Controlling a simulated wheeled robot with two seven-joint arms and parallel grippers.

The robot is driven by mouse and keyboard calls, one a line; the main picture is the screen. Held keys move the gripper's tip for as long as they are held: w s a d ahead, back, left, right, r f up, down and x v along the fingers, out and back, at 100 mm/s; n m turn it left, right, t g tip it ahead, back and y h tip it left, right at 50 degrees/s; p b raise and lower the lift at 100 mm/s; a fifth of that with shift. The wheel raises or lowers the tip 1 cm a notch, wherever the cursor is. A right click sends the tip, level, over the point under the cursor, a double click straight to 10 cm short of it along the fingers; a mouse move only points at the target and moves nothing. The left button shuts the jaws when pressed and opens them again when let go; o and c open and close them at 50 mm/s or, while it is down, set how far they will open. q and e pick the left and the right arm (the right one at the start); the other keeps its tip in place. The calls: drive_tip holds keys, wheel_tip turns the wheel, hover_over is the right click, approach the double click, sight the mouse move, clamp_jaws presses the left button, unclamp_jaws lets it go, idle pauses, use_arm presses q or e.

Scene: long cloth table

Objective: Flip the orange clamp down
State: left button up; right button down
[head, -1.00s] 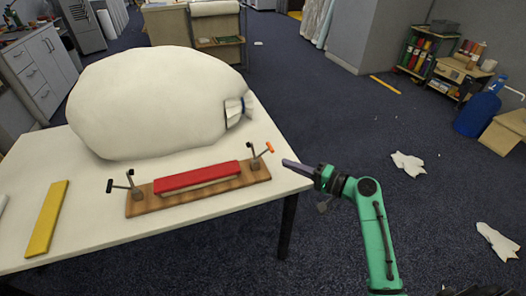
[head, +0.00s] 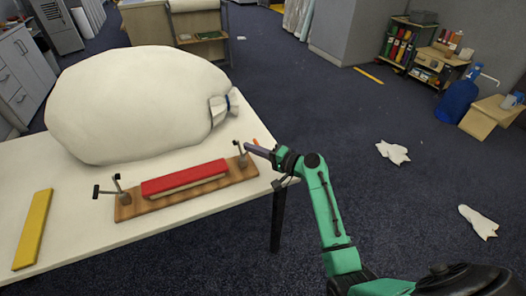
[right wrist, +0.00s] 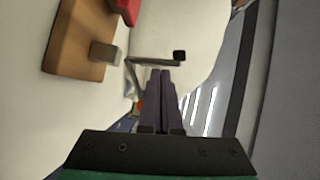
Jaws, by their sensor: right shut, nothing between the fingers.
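The orange clamp (head: 241,158) stands at the right end of a wooden board (head: 150,205); its orange tip shows just behind my right gripper (head: 248,147). In the right wrist view the clamp's grey base (right wrist: 104,52) sits on the board, with a thin arm ending in a black pad (right wrist: 179,55). My right gripper (right wrist: 162,72) is shut and empty, its tips close to the clamp's arms; I cannot tell whether they touch. A patch of orange shows beside the fingers, partly hidden by them. My left gripper is not in view.
A red bar (head: 185,177) lies along the board. A black-tipped clamp (head: 122,195) stands at its left end. A big white sack (head: 135,105) rests behind it, a yellow bar (head: 33,229) to the left. The table's right edge is near the clamp.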

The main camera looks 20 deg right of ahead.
drive_tip(key=shift+w+a, duration=0.1)
drive_tip(key=shift+w, duration=0.05)
idle(0.3)
drive_tip(key=shift+a+r+n+p, duration=0.1)
drive_tip(key=shift+n+p, duration=0.2)
drive_tip(key=shift+p, duration=0.15)
